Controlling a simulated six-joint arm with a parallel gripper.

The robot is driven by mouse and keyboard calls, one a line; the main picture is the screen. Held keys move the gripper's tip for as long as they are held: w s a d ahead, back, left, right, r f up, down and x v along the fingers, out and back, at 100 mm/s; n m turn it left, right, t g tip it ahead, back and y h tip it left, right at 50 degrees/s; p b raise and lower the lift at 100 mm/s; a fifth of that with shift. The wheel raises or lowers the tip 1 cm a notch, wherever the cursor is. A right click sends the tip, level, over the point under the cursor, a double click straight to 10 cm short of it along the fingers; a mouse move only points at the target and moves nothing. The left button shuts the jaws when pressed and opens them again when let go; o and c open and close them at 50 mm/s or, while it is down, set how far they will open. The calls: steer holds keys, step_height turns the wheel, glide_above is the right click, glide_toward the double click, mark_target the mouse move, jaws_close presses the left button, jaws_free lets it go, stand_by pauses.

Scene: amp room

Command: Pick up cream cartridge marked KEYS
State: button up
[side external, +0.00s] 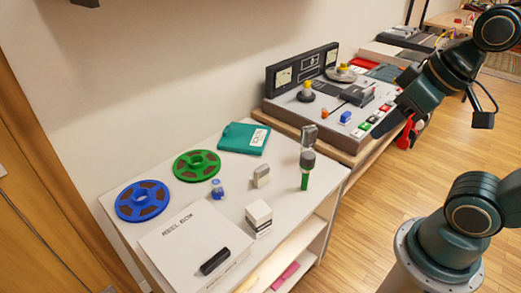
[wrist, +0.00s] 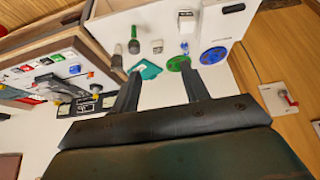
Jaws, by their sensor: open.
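No KEYS marking is legible in either view, so I cannot tell for sure which item is the cartridge. A small cream-grey block (side external: 261,176) stands near the middle of the white table top; it also shows in the wrist view (wrist: 157,46). A larger white box with a dark band (side external: 259,218) stands nearer the front edge and also shows in the wrist view (wrist: 187,24). My gripper (wrist: 163,80) is open and empty, high and well away from both. In the side view its dark fingers (side external: 384,122) are in front of the console.
The white table (side external: 222,173) holds a blue reel (side external: 142,201), a green reel (side external: 197,166), a teal folder (side external: 244,138), a green-handled microphone (side external: 306,170), a small blue item (side external: 217,189), and a REEL BOX (side external: 175,240) with a black block (side external: 214,261). A console (side external: 330,115) stands behind right.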

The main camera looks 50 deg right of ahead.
steer(key=m+g, duration=0.6)
steer(key=m, duration=1.3)
glide_above(262, 169)
step_height(262, 169, down, 25)
steer(key=shift+d+f, duration=0.1)
steer(key=shift+f, duration=4.05)
